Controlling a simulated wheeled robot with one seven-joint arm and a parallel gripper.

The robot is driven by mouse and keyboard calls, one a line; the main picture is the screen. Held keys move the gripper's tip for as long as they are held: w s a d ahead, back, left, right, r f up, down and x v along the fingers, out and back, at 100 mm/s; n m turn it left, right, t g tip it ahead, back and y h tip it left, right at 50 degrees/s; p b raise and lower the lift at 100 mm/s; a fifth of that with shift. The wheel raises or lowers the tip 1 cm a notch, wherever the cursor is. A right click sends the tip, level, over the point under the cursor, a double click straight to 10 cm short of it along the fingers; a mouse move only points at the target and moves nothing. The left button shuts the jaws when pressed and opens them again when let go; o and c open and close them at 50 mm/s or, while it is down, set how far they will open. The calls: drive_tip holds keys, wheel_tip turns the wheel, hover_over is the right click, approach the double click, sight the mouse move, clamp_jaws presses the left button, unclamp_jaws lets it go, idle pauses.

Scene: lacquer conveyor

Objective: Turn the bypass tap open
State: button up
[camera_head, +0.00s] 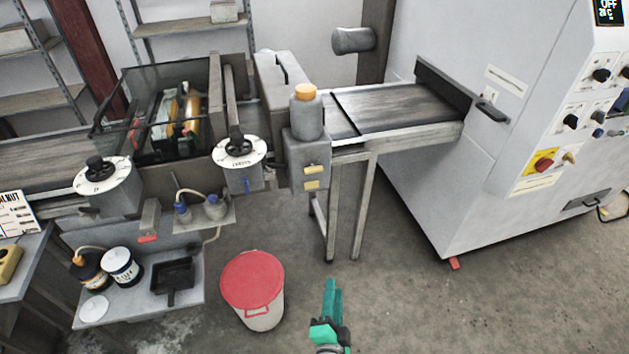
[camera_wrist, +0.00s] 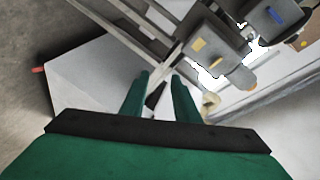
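My gripper (camera_head: 331,287) is low in front of the conveyor line, right of the red-lidded bin, with nothing in its jaws. In the wrist view its two green fingers (camera_wrist: 159,78) stand apart with a gap between them. I cannot tell for sure which fitting is the bypass tap. A small blue handle (camera_head: 183,211) sits by a pump bottle on the ledge under the coating unit. Another blue piece (camera_head: 246,185) is on the front of the right dial box (camera_head: 238,163). My gripper is well away from both and touches nothing.
A bin with a red lid (camera_head: 252,279) stands on the floor left of my gripper. A lower shelf (camera_head: 190,300) holds cans and a black tray. A conveyor with legs (camera_head: 365,200) and a large white cabinet (camera_head: 440,190) are behind. Floor right of my gripper is clear.

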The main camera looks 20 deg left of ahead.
drive_tip(key=w+a+r+m+y, duration=0.1)
drive_tip(key=w+a+r, duration=0.15)
drive_tip(key=w, duration=0.25)
drive_tip(key=w+a+r+y, duration=0.1)
drive_tip(key=w+r+y, duration=0.15)
drive_tip(key=w, duration=0.25)
drive_tip(key=g+y, duration=0.1)
drive_tip(key=y, duration=0.2)
approach(315, 172)
drive_tip(key=x, duration=0.9)
drive_tip(key=shift+r, duration=0.1)
drive_tip(key=shift+a, duration=0.1)
drive_tip(key=shift+s, duration=0.1)
drive_tip(key=c, duration=0.3)
clamp_jaws()
